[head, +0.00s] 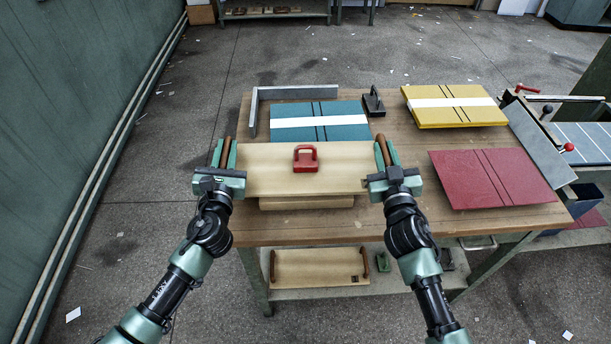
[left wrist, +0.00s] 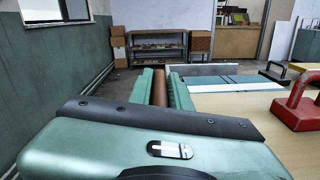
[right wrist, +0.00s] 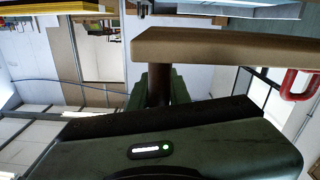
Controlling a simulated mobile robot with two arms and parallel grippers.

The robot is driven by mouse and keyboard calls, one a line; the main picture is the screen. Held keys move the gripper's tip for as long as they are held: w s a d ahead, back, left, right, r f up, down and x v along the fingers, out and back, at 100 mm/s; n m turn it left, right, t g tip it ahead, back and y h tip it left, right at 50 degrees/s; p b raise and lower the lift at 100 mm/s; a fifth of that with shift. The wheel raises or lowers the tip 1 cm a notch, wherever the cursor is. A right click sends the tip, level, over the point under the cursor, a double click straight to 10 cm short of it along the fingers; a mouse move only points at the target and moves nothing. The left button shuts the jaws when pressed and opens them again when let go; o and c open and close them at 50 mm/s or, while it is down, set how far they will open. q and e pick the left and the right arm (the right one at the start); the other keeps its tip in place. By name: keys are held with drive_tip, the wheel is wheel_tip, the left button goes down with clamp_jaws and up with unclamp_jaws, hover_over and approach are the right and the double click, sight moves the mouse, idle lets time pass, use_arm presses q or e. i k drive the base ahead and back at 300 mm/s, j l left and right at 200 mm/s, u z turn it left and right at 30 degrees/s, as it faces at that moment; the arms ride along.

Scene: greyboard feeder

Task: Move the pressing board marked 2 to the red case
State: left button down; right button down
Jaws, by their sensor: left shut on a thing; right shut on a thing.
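A pale wooden pressing board (head: 260,180) with a brown handle at each end is between my grippers at the table's front left. My left gripper (head: 224,158) is shut on its left handle, which also shows in the left wrist view (left wrist: 159,88). My right gripper (head: 385,155) is shut on its right handle; the board's edge shows in the right wrist view (right wrist: 220,45). A red block with a handle (head: 305,160) sits on the board. No number is readable on it. The red case (head: 492,178) lies flat on the table's right side, with nothing on it.
Another pale board edge (head: 305,203) shows just below the held board. A blue case (head: 345,110) lies behind, by a grey angle fence (head: 253,115) and a black handled block (head: 374,103). A yellow case (head: 455,116) lies back right. Another handled board (head: 320,265) is on the lower shelf.

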sight(491, 174)
drive_tip(key=l, duration=2.65)
drive_tip(key=i, duration=0.1)
